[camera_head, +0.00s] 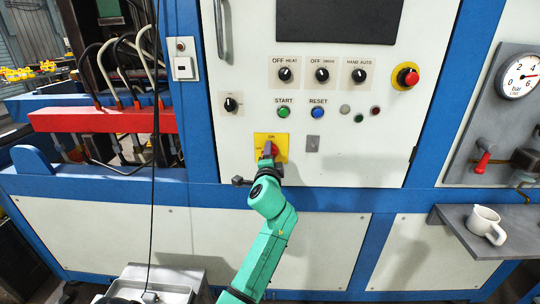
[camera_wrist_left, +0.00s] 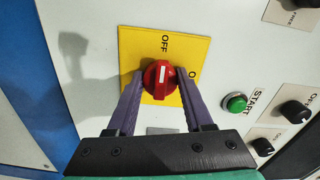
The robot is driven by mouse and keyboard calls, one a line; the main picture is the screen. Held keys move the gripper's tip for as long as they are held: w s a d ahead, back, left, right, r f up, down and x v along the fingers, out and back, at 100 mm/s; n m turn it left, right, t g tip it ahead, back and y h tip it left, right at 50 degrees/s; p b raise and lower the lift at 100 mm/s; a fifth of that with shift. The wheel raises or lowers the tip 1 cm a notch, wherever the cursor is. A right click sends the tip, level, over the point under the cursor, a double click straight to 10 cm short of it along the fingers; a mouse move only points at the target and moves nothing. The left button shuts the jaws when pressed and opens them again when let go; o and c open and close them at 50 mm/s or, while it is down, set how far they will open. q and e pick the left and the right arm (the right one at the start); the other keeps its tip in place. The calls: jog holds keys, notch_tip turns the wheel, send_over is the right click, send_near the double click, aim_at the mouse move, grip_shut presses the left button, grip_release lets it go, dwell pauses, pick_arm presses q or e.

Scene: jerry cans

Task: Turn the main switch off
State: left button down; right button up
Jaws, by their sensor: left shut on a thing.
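The main switch is a red rotary knob (camera_head: 273,149) on a yellow plate (camera_head: 283,141) on the white cabinet front. ON is lettered at the plate's top in the head view. In the wrist view the red knob (camera_wrist_left: 160,79) has a white mark running roughly toward the word OFF on the yellow plate (camera_wrist_left: 146,43). My left gripper (camera_head: 268,157) reaches up from below. Its two purple fingers (camera_wrist_left: 160,86) stand on either side of the knob and are shut on it. The fingers hide part of the knob in the head view. My right gripper is in neither view.
Above are a green START button (camera_head: 284,112), a blue RESET button (camera_head: 317,112) and several black selectors. A red emergency stop (camera_head: 408,77) is at upper right. A cable hangs at left.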

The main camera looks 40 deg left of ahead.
pick_arm(q)
jog(key=shift+c, duration=1.5)
grip_release()
jog(key=b+v, duration=0.2)
jog(key=v, duration=1.2)
jog(key=shift+s+d, duration=0.15)
jog(key=shift+d, duration=0.05)
